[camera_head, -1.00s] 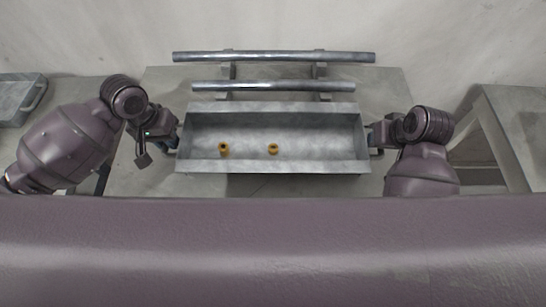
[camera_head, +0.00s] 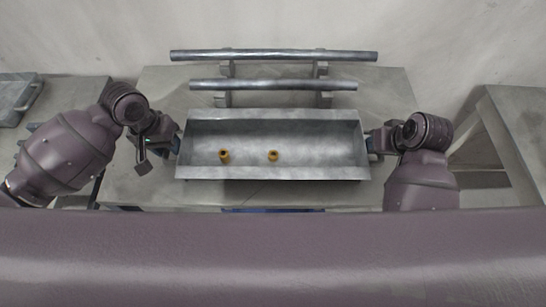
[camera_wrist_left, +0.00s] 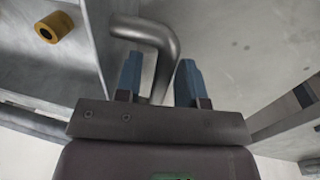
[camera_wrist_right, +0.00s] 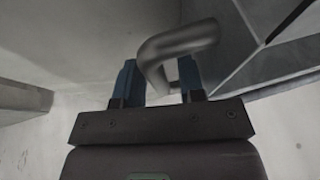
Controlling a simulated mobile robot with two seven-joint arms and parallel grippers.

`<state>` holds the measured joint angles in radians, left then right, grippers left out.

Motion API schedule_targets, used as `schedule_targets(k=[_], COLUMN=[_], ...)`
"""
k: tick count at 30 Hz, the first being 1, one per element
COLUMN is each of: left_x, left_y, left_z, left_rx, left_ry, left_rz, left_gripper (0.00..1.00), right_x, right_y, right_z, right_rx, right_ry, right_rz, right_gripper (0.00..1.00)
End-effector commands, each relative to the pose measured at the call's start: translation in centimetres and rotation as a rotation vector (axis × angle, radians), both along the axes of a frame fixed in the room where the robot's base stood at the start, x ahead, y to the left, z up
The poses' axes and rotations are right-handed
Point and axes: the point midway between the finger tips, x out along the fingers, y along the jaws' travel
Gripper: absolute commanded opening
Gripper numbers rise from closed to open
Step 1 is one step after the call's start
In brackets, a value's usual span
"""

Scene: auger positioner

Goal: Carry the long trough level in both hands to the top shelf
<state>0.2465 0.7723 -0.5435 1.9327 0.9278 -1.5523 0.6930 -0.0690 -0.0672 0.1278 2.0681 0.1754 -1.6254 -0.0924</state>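The long grey metal trough (camera_head: 275,172) spans between my two grippers in the head view, looking about level from left to right. Two small yellow rings (camera_head: 224,157) (camera_head: 272,156) lie inside it, left of its middle; one ring also shows in the left wrist view (camera_wrist_left: 54,27). My left gripper (camera_wrist_left: 160,82) has its blue fingers either side of the trough's bent left handle (camera_wrist_left: 148,32), closed on it. My right gripper (camera_wrist_right: 160,82) likewise has its fingers around the right handle (camera_wrist_right: 180,42). In the head view the handles are mostly hidden by the wrists.
Two horizontal metal pipes (camera_head: 273,55) (camera_head: 273,85) rest on brackets behind the trough, above a grey table (camera_head: 385,95). A grey tray (camera_head: 18,100) lies on a surface at far left. Another grey table (camera_head: 515,110) stands at right. A wall closes the back.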

Motion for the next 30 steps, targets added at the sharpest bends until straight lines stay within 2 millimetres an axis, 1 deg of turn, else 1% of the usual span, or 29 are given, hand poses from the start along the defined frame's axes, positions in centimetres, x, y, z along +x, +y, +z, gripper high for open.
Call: schedule_targets(k=[9, 11, 14, 17, 24, 30], left_x=[0.0, 0.0, 0.1, 0.1, 0.1, 0.1], left_y=[0.1, 0.1, 0.3, 0.5, 1.4, 1.9], left_z=[0.1, 0.3, 1.2, 2.7, 7.3, 10.3], left_rx=[0.001, 0.001, 0.003, 0.002, 0.003, 0.002], left_ry=[-0.001, -0.001, -0.003, -0.005, -0.004, -0.002], left_rz=[0.000, 0.000, 0.001, -0.002, -0.001, -0.001], left_gripper=[0.42, 0.42, 0.42, 0.42, 0.42, 0.42], right_x=[0.0, 0.0, 0.0, 0.0, 0.0, 0.0], right_y=[0.0, 0.0, -0.1, -0.1, 0.0, 0.0], right_z=[0.0, 0.0, 0.0, 0.0, 0.0, 0.0], right_rx=[-0.001, -0.001, -0.001, -0.001, -0.001, -0.001], right_ry=[0.000, 0.000, 0.000, 0.000, 0.000, 0.000], right_rz=[0.000, 0.000, 0.000, 0.000, 0.000, 0.000], right_gripper=[0.42, 0.42, 0.42, 0.42, 0.42, 0.42])
